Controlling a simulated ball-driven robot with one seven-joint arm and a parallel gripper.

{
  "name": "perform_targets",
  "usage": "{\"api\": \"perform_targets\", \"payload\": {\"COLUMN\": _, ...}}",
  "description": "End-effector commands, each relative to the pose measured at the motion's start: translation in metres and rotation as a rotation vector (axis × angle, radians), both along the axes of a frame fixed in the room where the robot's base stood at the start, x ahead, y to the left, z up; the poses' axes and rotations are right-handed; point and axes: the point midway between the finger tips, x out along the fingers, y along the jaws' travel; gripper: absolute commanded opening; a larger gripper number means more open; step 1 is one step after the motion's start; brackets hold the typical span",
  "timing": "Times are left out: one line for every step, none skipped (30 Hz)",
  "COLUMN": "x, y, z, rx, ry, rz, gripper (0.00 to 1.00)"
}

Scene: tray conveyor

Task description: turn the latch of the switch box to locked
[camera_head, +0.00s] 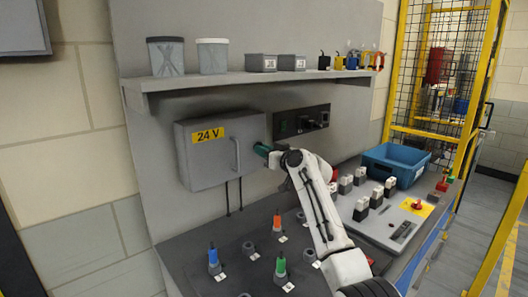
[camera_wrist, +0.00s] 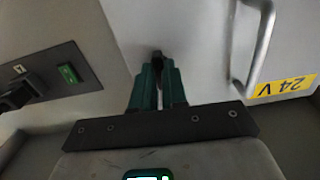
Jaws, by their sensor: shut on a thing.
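The switch box (camera_head: 215,165) is a grey box on the back panel with a yellow "24 V" label (camera_head: 208,135) and a vertical bar handle (camera_head: 235,154). Its door (camera_wrist: 190,35) fills the middle of the wrist view, where the handle (camera_wrist: 258,50) shows to the right. My gripper (camera_head: 261,149) is at the right side of the box front. In the wrist view my gripper (camera_wrist: 157,72) has its green fingers closed around the small dark latch (camera_wrist: 157,55). The fingers hide most of the latch, so its angle is hard to tell.
A dark switch panel (camera_head: 302,121) is close by on the right. A shelf (camera_head: 245,80) with cups and small boxes juts out above. Below, the bench carries several coloured pegs, a blue bin (camera_head: 395,164) and a control plate (camera_head: 395,222).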

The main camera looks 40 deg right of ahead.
Motion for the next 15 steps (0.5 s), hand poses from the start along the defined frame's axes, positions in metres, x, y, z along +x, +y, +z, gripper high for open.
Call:
{"api": "perform_targets", "payload": {"x": 0.0003, "y": 0.0005, "z": -0.0002, "rx": 0.019, "ry": 0.001, "rz": 0.001, "gripper": 0.00}}
{"api": "perform_targets", "payload": {"x": 0.0003, "y": 0.0005, "z": -0.0002, "rx": 0.035, "ry": 0.001, "rz": 0.001, "gripper": 0.00}}
{"api": "perform_targets", "payload": {"x": 0.0003, "y": 0.0005, "z": -0.0002, "rx": 0.057, "ry": 0.002, "rz": 0.000, "gripper": 0.00}}
{"api": "perform_targets", "payload": {"x": 0.0003, "y": 0.0006, "z": -0.0002, "rx": 0.076, "ry": 0.003, "rz": 0.001, "gripper": 0.00}}
{"api": "perform_targets", "payload": {"x": 0.0004, "y": 0.0006, "z": -0.0003, "rx": 0.096, "ry": 0.003, "rz": 0.001, "gripper": 0.00}}
{"api": "perform_targets", "payload": {"x": 0.0003, "y": 0.0005, "z": -0.0003, "rx": 0.126, "ry": 0.004, "rz": 0.001, "gripper": 0.00}}
{"api": "perform_targets", "payload": {"x": 0.0002, "y": 0.0003, "z": -0.0003, "rx": 0.150, "ry": 0.005, "rz": 0.001, "gripper": 0.00}}
{"api": "perform_targets", "payload": {"x": 0.0003, "y": 0.0005, "z": -0.0002, "rx": 0.175, "ry": 0.006, "rz": 0.001, "gripper": 0.00}}
{"api": "perform_targets", "payload": {"x": 0.0005, "y": 0.0009, "z": -0.0001, "rx": 0.210, "ry": 0.007, "rz": 0.001, "gripper": 0.00}}
{"api": "perform_targets", "payload": {"x": 0.0004, "y": 0.0009, "z": 0.0001, "rx": 0.238, "ry": 0.008, "rz": 0.001, "gripper": 0.00}}
{"api": "perform_targets", "payload": {"x": 0.0004, "y": 0.0009, "z": 0.0002, "rx": 0.266, "ry": 0.009, "rz": 0.001, "gripper": 0.00}}
{"api": "perform_targets", "payload": {"x": 0.0004, "y": 0.0008, "z": 0.0003, "rx": 0.304, "ry": 0.010, "rz": 0.001, "gripper": 0.00}}
{"api": "perform_targets", "payload": {"x": 0.0003, "y": 0.0005, "z": 0.0005, "rx": 0.333, "ry": 0.011, "rz": 0.001, "gripper": 0.00}}
{"api": "perform_targets", "payload": {"x": 0.0003, "y": 0.0006, "z": 0.0005, "rx": 0.362, "ry": 0.012, "rz": 0.001, "gripper": 0.00}}
{"api": "perform_targets", "payload": {"x": 0.0005, "y": 0.0011, "z": 0.0006, "rx": 0.400, "ry": 0.014, "rz": 0.002, "gripper": 0.00}}
